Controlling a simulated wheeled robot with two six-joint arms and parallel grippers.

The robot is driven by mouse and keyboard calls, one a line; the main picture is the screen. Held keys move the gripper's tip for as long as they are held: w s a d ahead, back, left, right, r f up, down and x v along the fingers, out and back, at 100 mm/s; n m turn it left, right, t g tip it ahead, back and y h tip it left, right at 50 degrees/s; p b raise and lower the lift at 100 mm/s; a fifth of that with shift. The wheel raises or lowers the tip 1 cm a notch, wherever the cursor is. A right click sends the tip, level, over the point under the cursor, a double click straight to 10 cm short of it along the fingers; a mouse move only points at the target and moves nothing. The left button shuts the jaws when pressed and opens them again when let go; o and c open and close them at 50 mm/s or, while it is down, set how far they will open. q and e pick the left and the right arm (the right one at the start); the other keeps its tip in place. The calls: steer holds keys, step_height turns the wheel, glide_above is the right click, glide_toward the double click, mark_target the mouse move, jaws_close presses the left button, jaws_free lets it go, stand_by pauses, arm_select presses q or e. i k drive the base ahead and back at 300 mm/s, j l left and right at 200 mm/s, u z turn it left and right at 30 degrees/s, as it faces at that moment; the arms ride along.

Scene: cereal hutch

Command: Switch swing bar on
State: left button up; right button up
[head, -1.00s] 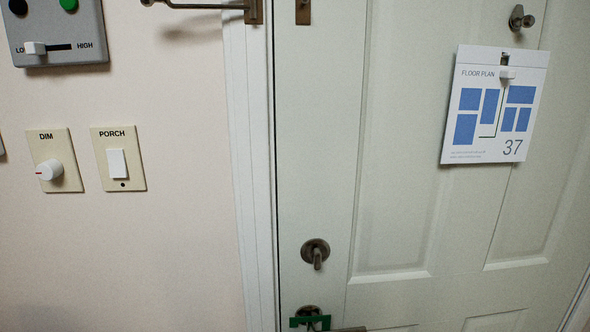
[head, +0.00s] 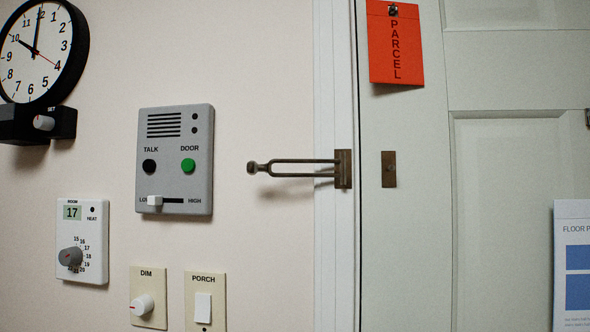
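The swing bar (head: 295,161) is a dark bronze U-shaped loop with a knob at its left end. It is hinged at a plate (head: 343,169) on the white door frame and points left, over the wall, away from the door. A small bronze catch plate (head: 389,169) is on the door just right of the frame. The bar does not reach across the catch plate. Neither of my grippers shows in the head view.
Left of the bar is a grey intercom (head: 175,160). A clock (head: 38,50), a thermostat (head: 82,241), a DIM knob (head: 142,303) and a PORCH switch (head: 204,306) are also on the wall. A red PARCEL tag (head: 395,45) hangs on the door (head: 500,80), above the catch plate.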

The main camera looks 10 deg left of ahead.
mark_target(253, 167)
steer(key=k+l+u, duration=0.1)
steer(key=k+l, duration=0.2)
steer(key=k+l+u, duration=0.1)
steer(key=k+l, duration=0.2)
steer(key=k, duration=0.25)
